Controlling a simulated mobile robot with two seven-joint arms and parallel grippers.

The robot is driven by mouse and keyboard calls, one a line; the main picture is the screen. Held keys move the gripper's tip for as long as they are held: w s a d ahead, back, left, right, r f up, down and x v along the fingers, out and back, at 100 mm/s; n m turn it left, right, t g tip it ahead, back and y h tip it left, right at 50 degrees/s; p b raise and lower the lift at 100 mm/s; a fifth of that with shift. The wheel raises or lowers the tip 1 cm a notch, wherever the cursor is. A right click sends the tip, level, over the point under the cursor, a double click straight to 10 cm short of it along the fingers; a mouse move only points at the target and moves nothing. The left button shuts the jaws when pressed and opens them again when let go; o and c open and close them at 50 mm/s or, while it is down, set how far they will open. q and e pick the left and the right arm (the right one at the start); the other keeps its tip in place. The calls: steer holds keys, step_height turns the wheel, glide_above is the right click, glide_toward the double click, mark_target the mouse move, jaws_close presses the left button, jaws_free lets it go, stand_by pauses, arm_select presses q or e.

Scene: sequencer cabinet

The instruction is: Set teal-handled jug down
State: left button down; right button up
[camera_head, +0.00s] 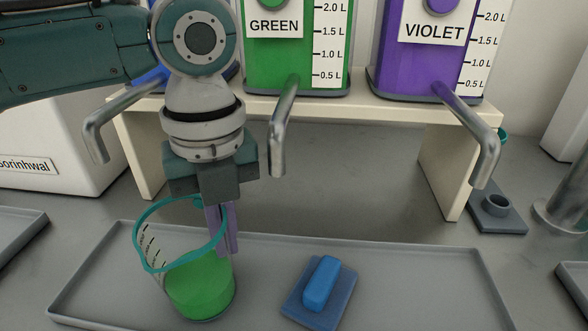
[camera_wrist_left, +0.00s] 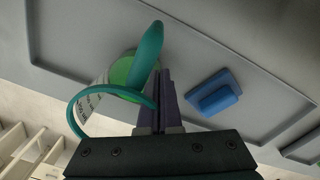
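The jug (camera_head: 200,290) is clear with a teal rim, scale marks on its side and green liquid in its lower part. It is on the grey tray (camera_head: 400,255), towards the left. My left gripper (camera_head: 223,240) points down at the jug's right side, its purple fingers close together. In the left wrist view the teal handle (camera_wrist_left: 149,50) runs just left of the fingers (camera_wrist_left: 162,85). I cannot tell whether the fingers hold part of it. The gripper partly hides the handle in the head view. My right gripper is not in view.
A blue block on a blue pad (camera_head: 320,285) lies on the tray right of the jug. A cream stand (camera_head: 445,165) behind carries green (camera_head: 295,60) and violet (camera_head: 405,65) dispensers. Metal spouts (camera_head: 280,140) overhang in front. The tray's right part is clear.

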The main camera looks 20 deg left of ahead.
arm_select(q)
steer(key=c, duration=1.6)
jaws_free()
steer(key=shift+f, duration=0.15)
steer(key=c, duration=1.1)
jaws_free()
step_height(320, 180, up, 12)
steer(key=p, duration=0.1)
steer(key=shift+w+r, duration=0.15)
steer(key=shift+r, duration=0.05)
steer(key=shift+d, duration=0.1)
